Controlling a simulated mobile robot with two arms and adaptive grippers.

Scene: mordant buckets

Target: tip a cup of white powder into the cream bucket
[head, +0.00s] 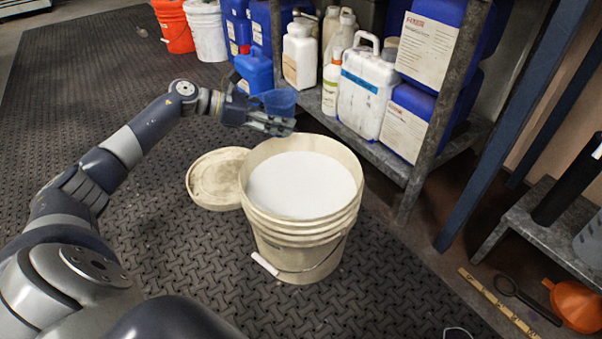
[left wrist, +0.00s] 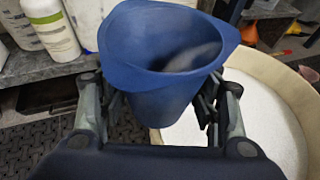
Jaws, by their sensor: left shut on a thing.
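The cream bucket (head: 300,232) stands upright on the dark mat, with white powder (head: 300,186) filling much of it. My left gripper (head: 280,124) is shut on a blue cup (head: 278,101) above the bucket's far left rim. In the left wrist view the blue cup (left wrist: 165,95) sits between the fingers with its mouth toward the camera. A pale greyish patch shows inside it; I cannot tell how much powder it holds. The bucket's rim (left wrist: 285,80) and powder show behind the cup, to the right. My right gripper is not in view.
A cream lid (head: 213,180) lies left of the bucket. A metal shelf (head: 375,152) with white and blue jugs stands behind it. An orange funnel (head: 575,304) and a yellow ruler (head: 498,303) lie at the lower right.

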